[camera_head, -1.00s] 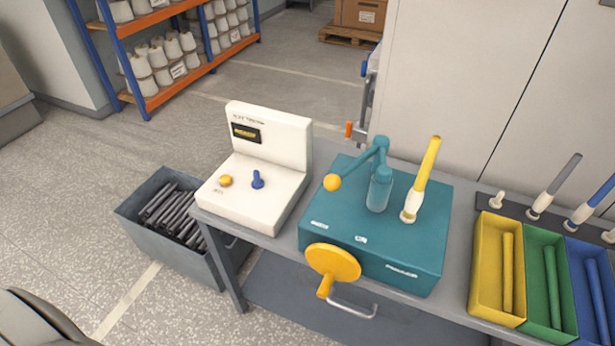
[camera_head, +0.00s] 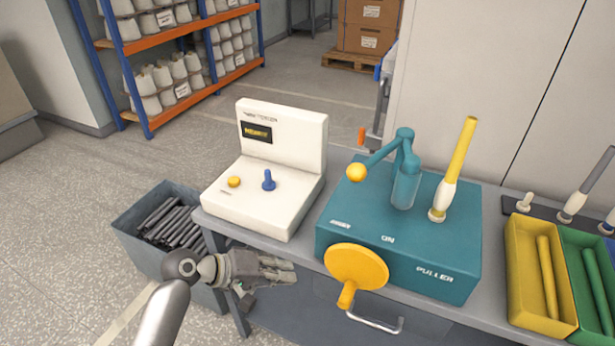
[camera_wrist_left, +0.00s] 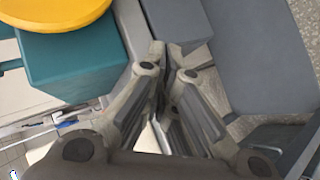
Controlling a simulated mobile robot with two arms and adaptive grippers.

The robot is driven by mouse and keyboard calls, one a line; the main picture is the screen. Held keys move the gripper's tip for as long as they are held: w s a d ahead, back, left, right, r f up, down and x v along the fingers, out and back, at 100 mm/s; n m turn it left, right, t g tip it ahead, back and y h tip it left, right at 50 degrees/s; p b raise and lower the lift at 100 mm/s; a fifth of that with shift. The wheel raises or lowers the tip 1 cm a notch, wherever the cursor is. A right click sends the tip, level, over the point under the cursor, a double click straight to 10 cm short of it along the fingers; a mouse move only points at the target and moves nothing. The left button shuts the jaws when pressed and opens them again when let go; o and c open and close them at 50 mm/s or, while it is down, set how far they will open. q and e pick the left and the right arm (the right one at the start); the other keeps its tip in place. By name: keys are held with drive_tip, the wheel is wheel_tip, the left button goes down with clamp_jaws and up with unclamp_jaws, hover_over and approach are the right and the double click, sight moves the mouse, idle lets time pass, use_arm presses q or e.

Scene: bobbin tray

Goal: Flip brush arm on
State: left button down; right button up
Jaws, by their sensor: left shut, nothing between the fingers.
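A teal box (camera_head: 400,250) with ON lettering on its front stands on the bench. My left gripper (camera_head: 291,271) is shut and empty at the bench's front edge, left of the yellow crank disc (camera_head: 357,264). In the left wrist view, the closed fingers (camera_wrist_left: 168,62) are near the teal box's corner (camera_wrist_left: 75,65). My right gripper is not in view.
A white console (camera_head: 265,175) with a yellow button and a blue lever stands left of the teal box. A yellow-topped spindle (camera_head: 456,165) stands on the box. Yellow (camera_head: 515,270) and green trays are at right. A grey bin (camera_head: 135,225) of dark rods is at lower left.

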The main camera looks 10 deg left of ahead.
use_arm(q)
drive_tip(key=w+r+h, duration=0.1)
drive_tip(key=r, duration=0.2)
drive_tip(key=w+r+h, duration=0.1)
drive_tip(key=w+r, duration=0.1)
drive_tip(key=r, duration=0.1)
drive_tip(key=w+r+n+h, duration=0.1)
drive_tip(key=r, duration=0.2)
drive_tip(key=shift+w+a+t, duration=0.1)
drive_tip(key=shift+w+t, duration=0.2)
drive_tip(key=shift+w, duration=0.05)
drive_tip(key=w+a+r+n+h, duration=0.1)
drive_tip(key=w+r+h, duration=0.1)
drive_tip(key=r, duration=0.4)
drive_tip(key=w+a+r+n+t+h, duration=0.1)
drive_tip(key=w+r, duration=0.2)
drive_tip(key=r, duration=0.3)
drive_tip(key=shift+a+n+h+b, duration=0.2)
drive_tip(key=shift+n+h+b, duration=0.1)
drive_tip(key=shift+h, duration=0.1)
drive_tip(key=shift+d, duration=0.1)
drive_tip(key=w+d+r+p, duration=0.1)
drive_tip(key=d+p, duration=0.3)
drive_tip(key=d, duration=0.7)
drive_tip(key=shift+d, duration=0.2)
